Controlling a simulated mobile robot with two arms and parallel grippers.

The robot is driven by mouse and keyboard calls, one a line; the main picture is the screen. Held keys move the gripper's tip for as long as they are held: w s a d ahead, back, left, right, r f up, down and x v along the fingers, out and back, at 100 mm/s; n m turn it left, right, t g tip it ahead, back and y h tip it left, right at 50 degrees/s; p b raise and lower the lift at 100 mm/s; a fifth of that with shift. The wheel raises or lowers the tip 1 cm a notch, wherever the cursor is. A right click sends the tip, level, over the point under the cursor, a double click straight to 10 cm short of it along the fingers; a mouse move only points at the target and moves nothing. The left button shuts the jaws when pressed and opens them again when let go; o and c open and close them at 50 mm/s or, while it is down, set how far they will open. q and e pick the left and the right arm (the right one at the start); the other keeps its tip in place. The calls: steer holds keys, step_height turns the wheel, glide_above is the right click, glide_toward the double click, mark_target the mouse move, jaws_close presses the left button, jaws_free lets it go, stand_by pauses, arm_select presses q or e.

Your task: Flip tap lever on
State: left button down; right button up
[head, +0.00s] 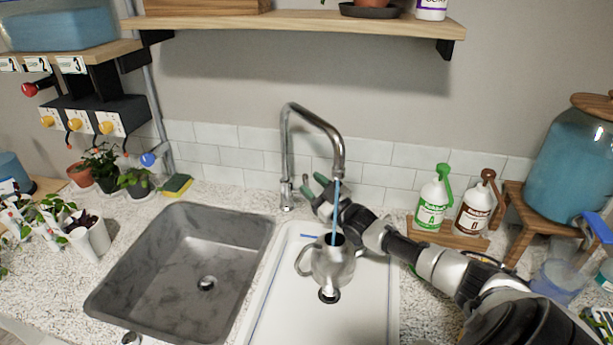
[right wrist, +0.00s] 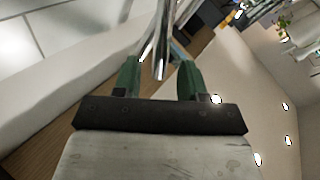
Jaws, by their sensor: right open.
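The chrome tap (head: 287,150) rises behind the sinks and arches over the white basin. A thin blue stream (head: 335,215) runs from its spout to the metal watering can (head: 333,265) standing in that basin. My right gripper (head: 314,184) is open beside the tap's base, its green fingertips apart. In the right wrist view, the chrome tap (right wrist: 160,55) shows between and beyond the green fingers of my right gripper (right wrist: 160,75). I cannot clearly make out the tap lever, or tell whether a finger touches it. My left gripper is out of view.
A grey sink (head: 180,270) lies left of the white basin (head: 365,310). A green bottle (head: 433,205) and a brown bottle (head: 473,212) stand on a wooden tray at the right. A sponge (head: 177,186) and potted plants are at the left. A shelf (head: 300,23) hangs above.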

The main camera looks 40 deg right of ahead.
steer(key=p+v, duration=0.1)
steer(key=v, duration=0.3)
steer(key=shift+s+f+p, duration=0.15)
steer(key=shift+s+p, duration=0.25)
steer(key=shift+c, duration=0.2)
